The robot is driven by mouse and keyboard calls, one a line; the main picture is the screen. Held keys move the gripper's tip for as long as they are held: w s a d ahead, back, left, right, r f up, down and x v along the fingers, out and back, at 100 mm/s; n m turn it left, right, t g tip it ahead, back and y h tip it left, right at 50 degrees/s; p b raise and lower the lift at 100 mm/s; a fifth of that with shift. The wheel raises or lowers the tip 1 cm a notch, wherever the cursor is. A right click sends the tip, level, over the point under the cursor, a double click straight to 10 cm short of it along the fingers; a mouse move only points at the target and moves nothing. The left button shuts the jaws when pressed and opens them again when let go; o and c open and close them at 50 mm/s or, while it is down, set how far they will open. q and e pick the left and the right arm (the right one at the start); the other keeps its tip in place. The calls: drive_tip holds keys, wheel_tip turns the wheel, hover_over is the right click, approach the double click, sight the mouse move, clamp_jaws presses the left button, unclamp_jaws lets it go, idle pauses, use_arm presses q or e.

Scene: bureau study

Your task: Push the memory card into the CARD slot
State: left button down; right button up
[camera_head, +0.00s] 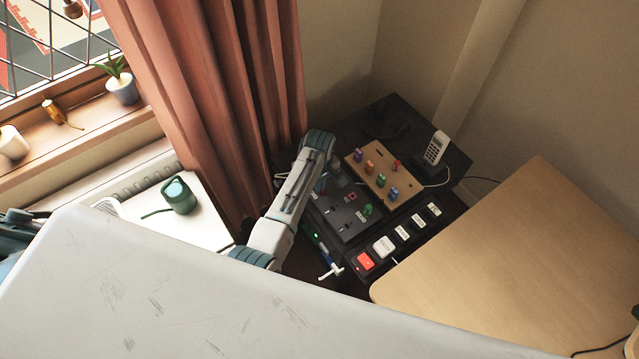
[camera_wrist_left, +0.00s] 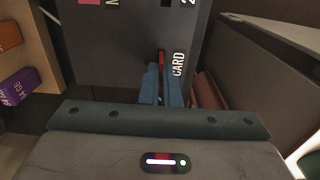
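In the left wrist view, my left gripper (camera_wrist_left: 161,78) has its two blue fingers close together, with a thin red piece, apparently the memory card (camera_wrist_left: 161,57), between their tips. The tips are at the dark panel (camera_wrist_left: 120,50), just left of its white CARD label (camera_wrist_left: 178,63). The slot opening is hidden behind the card and fingers, so I cannot tell how deep the card sits. In the head view, my left arm reaches to the dark panel (camera_head: 344,222), and its fingertips are hard to make out. My right gripper is not in view.
A wooden board with colourful tagged pieces (camera_head: 356,166) stands beside the panel. A row of labelled switches, one lit red (camera_head: 365,261), lies in front. A white cordless phone (camera_head: 436,148) stands behind. A wooden tabletop (camera_head: 510,260) is at right, a curtain (camera_head: 215,90) at left.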

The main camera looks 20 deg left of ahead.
use_arm(q)
drive_tip(key=c, duration=1.6)
unclamp_jaws()
